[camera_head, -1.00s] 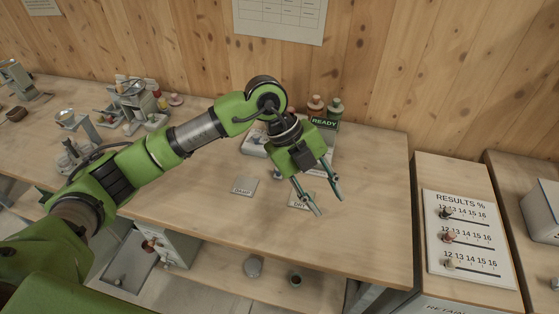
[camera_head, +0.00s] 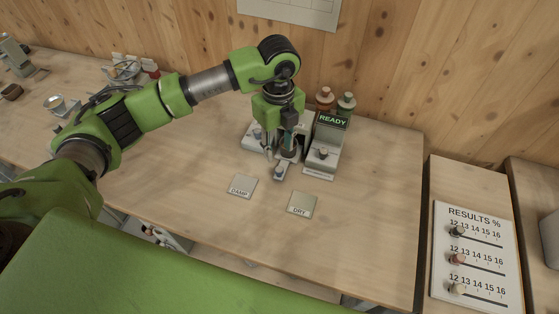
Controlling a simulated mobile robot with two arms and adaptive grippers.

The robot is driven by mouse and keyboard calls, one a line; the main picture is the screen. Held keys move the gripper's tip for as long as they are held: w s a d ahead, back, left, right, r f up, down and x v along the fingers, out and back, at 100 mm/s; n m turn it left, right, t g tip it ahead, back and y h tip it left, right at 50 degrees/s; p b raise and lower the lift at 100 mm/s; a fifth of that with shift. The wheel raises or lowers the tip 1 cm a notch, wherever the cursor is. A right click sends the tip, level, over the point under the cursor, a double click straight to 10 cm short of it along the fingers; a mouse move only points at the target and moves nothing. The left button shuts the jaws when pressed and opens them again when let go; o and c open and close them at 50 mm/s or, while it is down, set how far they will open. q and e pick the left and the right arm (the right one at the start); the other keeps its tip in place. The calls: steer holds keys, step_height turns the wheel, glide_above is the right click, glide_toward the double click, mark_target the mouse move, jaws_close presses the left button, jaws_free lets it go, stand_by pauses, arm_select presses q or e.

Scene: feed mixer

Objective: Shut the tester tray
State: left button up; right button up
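The tester (camera_head: 325,148) is a grey unit with a lit green READY display, standing at the back of the table against the wooden wall. A small tray (camera_head: 279,173) with a knob sticks out low at the front, left of the display part. My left gripper (camera_head: 279,157) points down just above and behind this knob, its fingers apart with a gap between them. The gripper hides part of the tester's middle. I cannot tell whether a finger touches the tray. My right gripper is not in view.
DAMP (camera_head: 242,187) and DRY (camera_head: 301,204) plates lie flat in front of the tester. A RESULTS board (camera_head: 476,258) with sliders stands on the right-hand bench. Small equipment (camera_head: 124,72) sits at the back left. The table's front and right are clear.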

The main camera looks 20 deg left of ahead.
mark_target(279, 169)
arm_select(q)
step_height(279, 169, down, 4)
steer(key=shift+r+p, duration=0.1)
steer(key=shift+p, duration=0.45)
step_height(279, 169, down, 5)
steer(key=shift+w+r+p, duration=0.15)
steer(key=shift+p, duration=0.35)
steer(key=shift+f, duration=0.25)
steer(key=shift+w, duration=0.1)
jaws_close()
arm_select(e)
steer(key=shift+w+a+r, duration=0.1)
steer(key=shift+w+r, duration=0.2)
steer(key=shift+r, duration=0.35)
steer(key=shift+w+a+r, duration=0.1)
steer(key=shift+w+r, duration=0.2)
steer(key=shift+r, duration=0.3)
